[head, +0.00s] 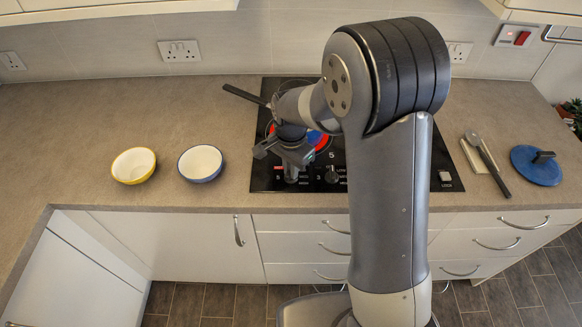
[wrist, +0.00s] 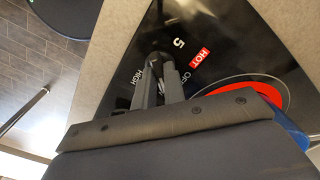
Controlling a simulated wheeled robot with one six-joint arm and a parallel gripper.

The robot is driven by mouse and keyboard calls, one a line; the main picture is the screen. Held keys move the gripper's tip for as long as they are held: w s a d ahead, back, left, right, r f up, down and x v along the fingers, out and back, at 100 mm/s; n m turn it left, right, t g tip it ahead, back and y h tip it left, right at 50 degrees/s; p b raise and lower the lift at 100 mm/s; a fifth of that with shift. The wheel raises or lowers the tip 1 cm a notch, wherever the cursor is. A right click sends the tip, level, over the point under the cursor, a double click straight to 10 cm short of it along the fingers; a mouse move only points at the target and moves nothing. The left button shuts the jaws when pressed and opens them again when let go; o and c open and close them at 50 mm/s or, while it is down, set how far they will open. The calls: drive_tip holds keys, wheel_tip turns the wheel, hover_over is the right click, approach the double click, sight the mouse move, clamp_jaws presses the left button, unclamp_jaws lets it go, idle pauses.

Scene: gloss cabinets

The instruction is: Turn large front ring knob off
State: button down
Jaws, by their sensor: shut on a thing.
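The black cooktop (head: 262,181) is set in the worktop, with knobs along its front edge. My gripper (head: 291,172) reaches down over the front left part of the cooktop. In the wrist view my gripper (wrist: 160,65) is shut on a small dark knob (wrist: 154,57), mostly hidden between the fingers. Labels "HIGH", "5", a red "HOT" mark and part of "OFF" show around it. A red glowing ring (wrist: 245,88) lies close by; it also shows in the head view (head: 321,143), partly behind my arm. Another knob (head: 332,175) stands to the right. The knob's exact setting cannot be read.
A dark pan handle (head: 245,95) sticks out at the cooktop's back left. A yellow bowl (head: 133,166) and a blue bowl (head: 200,164) stand left. A dark utensil (head: 490,165) and a blue lid (head: 537,168) lie right. Drawers are below.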

drive_tip(key=shift+n, duration=0.3)
drive_tip(key=n+b, duration=0.1)
drive_tip(key=n, duration=0.2)
drive_tip(key=shift+n+b, duration=0.7)
drive_tip(key=shift+n, duration=1.5)
drive_tip(key=c, duration=1.5)
unclamp_jaws()
wheel_tip(320, 180, up, 11)
drive_tip(key=shift+f+b, duration=0.1)
drive_tip(key=shift+b, duration=0.3)
drive_tip(key=shift+f, duration=0.1)
